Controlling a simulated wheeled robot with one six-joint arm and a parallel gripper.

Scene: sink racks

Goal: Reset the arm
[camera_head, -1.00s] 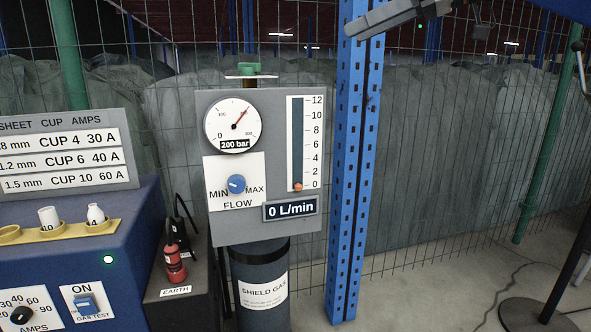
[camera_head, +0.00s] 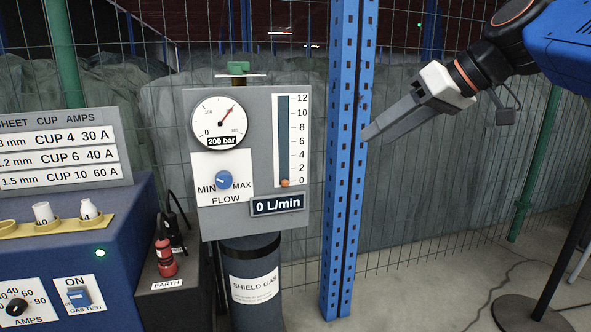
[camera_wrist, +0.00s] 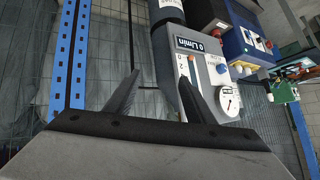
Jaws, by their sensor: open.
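My gripper (camera_head: 378,131) is at the upper right of the head view, its fingers pointing left and down in front of the blue perforated post. In the wrist view my gripper (camera_wrist: 158,92) shows its two dark fingers spread apart with nothing between them. The grey gas panel (camera_head: 247,222) stands left of it, apart from it.
The blue post (camera_head: 344,200) stands close to my gripper. A mesh fence closes the back.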

